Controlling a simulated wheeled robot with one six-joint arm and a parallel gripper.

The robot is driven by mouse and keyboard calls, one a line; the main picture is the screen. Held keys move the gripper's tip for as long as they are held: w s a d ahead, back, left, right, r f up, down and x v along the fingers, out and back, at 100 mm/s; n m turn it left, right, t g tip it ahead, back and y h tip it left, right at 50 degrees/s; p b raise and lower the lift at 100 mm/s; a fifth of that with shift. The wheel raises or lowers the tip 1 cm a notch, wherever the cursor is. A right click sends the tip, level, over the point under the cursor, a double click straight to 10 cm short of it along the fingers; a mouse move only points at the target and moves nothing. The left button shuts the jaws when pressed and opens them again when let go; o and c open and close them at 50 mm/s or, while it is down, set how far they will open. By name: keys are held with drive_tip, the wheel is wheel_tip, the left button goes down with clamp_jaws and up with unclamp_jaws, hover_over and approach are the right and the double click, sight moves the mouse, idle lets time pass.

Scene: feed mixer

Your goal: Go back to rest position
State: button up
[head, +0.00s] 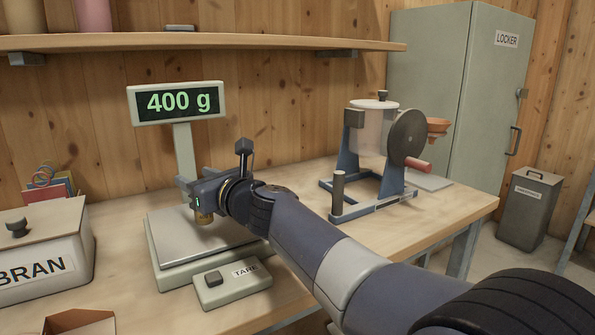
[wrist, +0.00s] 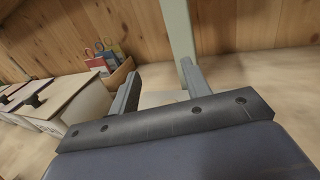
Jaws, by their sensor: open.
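My gripper (head: 194,180) is over the scale (head: 166,244), in front of its display post, and points toward the back left. In the wrist view its two fingers (wrist: 159,84) stand apart, with no object seen between them. A small brass-coloured piece (head: 204,217) shows just below the gripper; I cannot tell whether it is part of the wrist or stands on the scale plate. The scale's display (head: 176,103) reads 400 g. My arm stretches from the lower right across the table and hides part of the scale's right side.
A TARE button box (head: 233,288) sits before the scale. A BRAN bin (head: 42,262) stands left. A drum mixer (head: 376,135) with a red-handled crank stands right. A shelf (head: 200,41) runs above. A locker (head: 463,85) and grey bin (head: 528,208) stand beyond the table (head: 455,205).

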wheel_tip(320, 180, up, 7)
drive_tip(key=p, duration=0.4)
drive_tip(key=w+r+p, duration=0.3)
drive_tip(key=r+p, duration=0.9)
drive_tip(key=w+d+r+t+p, duration=0.1)
drive_tip(key=w+r+p, duration=0.3)
drive_tip(key=r+p, duration=0.8)
drive_tip(key=shift+w+d+m+h, duration=0.2)
drive_tip(key=shift+w+m+h, duration=0.05)
drive_tip(key=shift+m+h, duration=0.15)
